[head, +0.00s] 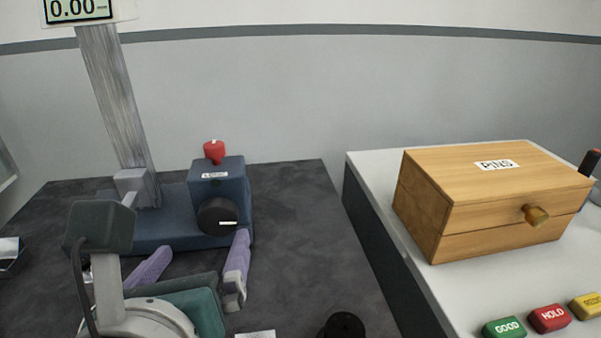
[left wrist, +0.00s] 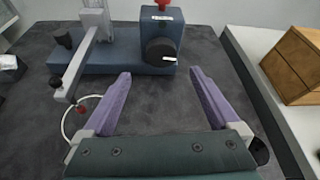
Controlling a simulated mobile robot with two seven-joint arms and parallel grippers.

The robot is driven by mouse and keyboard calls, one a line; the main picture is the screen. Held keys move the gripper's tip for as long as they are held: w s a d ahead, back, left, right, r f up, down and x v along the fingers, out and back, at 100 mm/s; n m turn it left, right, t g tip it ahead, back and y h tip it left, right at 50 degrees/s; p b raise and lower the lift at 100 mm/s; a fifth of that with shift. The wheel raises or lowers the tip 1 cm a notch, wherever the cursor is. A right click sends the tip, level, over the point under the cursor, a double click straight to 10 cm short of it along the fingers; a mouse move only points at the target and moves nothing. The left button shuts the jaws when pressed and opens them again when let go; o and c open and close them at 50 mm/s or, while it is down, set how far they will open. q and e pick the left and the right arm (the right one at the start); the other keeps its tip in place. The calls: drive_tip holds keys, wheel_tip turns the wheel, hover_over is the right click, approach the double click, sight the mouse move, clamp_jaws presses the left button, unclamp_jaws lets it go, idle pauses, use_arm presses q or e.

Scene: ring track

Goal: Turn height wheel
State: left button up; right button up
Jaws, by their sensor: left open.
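The height wheel (head: 217,216) is a black round knob with a white mark on the front of a blue block (head: 222,182). In the left wrist view the wheel (left wrist: 161,52) is ahead of the fingertips. My left gripper (head: 205,243), with purple fingers, is open and empty in front of the wheel. In the left wrist view the fingertips (left wrist: 160,73) are spread on either side of the wheel's line, apart from it. A display (head: 78,9) above the grey column reads 0.00. My right gripper is not in view.
A red knob (head: 214,151) tops the blue block. A grey column (head: 118,110) rises at its left. A wooden drawer box marked PINS (head: 490,190) and green, red and yellow buttons (head: 549,318) are on the white table at right. The dark mat right of the wheel is clear.

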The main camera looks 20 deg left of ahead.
sight(218, 224)
use_arm(q)
drive_tip(key=b+x, duration=0.1)
drive_tip(key=x, duration=0.6)
drive_tip(key=shift+w+d+f, duration=0.1)
drive_tip(key=shift+w, duration=0.15)
drive_tip(key=shift+w+a+f, duration=0.1)
drive_tip(key=shift+w+a, duration=0.1)
drive_tip(key=shift+w, duration=0.1)
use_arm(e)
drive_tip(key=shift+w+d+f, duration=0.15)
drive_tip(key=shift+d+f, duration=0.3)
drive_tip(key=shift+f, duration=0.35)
use_arm(q)
drive_tip(key=shift+c, duration=0.3)
drive_tip(key=c, duration=1.3)
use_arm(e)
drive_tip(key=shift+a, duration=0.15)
